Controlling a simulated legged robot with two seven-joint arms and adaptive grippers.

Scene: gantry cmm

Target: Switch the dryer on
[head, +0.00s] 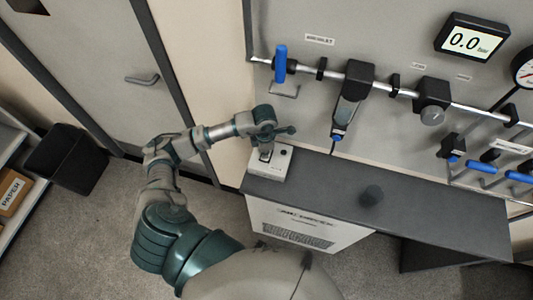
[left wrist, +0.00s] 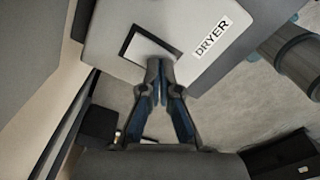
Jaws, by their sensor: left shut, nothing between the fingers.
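The dryer control is a small white box (head: 278,168) at the left end of the dark bench top. In the left wrist view its pale panel fills the top, with a DRYER label (left wrist: 212,36) and a black-framed light switch (left wrist: 149,47). My left gripper (head: 266,155) is over the box from above. In the left wrist view its fingers (left wrist: 159,66) are together and empty, with the tips at the lower edge of the switch. The tips hide part of the switch, and I cannot tell whether they touch it. My right gripper is in neither view.
Behind, a wall panel carries a pipe with a blue-handled valve (head: 280,62) and a display reading 0.0 (head: 466,41). A black bin (head: 68,158) stands at left.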

